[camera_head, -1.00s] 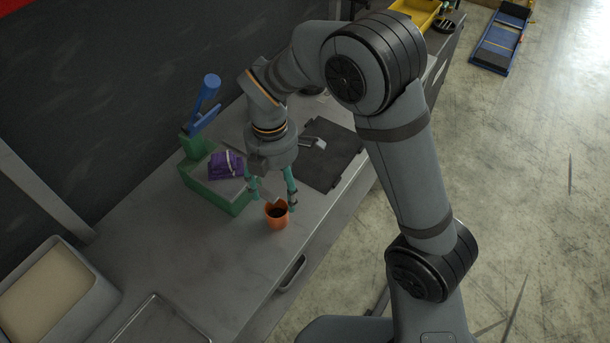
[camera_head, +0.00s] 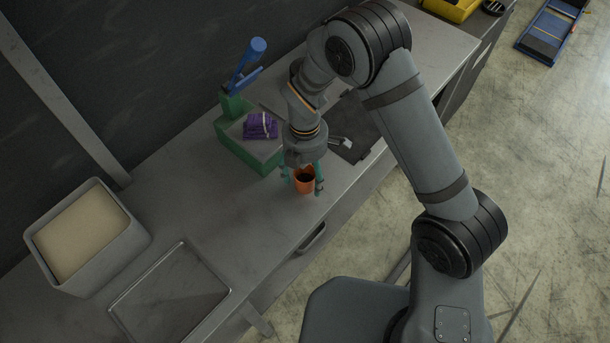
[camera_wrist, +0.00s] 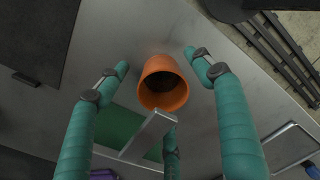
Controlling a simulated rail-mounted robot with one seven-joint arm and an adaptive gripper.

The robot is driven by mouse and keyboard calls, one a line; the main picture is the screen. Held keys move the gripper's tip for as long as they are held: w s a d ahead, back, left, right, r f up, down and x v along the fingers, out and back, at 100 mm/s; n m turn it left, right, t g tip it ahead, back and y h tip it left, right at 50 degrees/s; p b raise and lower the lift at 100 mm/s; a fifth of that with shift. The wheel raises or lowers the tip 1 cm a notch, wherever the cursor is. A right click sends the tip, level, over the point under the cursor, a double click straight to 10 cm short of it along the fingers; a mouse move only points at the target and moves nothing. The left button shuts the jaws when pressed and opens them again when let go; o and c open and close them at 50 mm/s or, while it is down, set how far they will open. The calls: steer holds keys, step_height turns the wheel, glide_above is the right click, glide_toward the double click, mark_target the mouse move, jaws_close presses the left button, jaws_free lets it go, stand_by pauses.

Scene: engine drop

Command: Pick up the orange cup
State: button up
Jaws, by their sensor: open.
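The orange cup (camera_head: 304,181) stands upright on the grey workbench, with a dark inside. My gripper (camera_head: 304,182) is low over the bench with its teal fingers spread on either side of the cup. In the wrist view the cup (camera_wrist: 163,85) lies between the tips of the open fingers (camera_wrist: 160,65), with a visible gap on both sides. A third finger shows below the cup in that view. The gripper holds nothing.
A green box (camera_head: 250,151) with a purple packet (camera_head: 260,125) and a blue-handled tool (camera_head: 247,62) stands left of my gripper. A dark mat (camera_head: 357,131) lies behind. A metal tray (camera_head: 170,295) and a grey bin (camera_head: 88,235) stand toward the front left. Bench between is clear.

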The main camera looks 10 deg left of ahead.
steer(key=c, duration=0.3)
steer(key=c, duration=1)
steer(key=shift+c, duration=0.2)
steer(key=shift+r, duration=0.1)
steer(key=shift+r+b, duration=0.55)
steer(key=s+d+b, duration=0.3)
steer(key=s+d, duration=0.1)
steer(key=d, duration=0.4)
steer(key=s+d+b, duration=0.4)
steer(key=s+d, duration=0.1)
steer(key=d, duration=0.2)
steer(key=shift+d+r, duration=0.15)
steer(key=shift+d, duration=0.2)
steer(key=o, duration=0.6)
steer(key=c, duration=0.6)
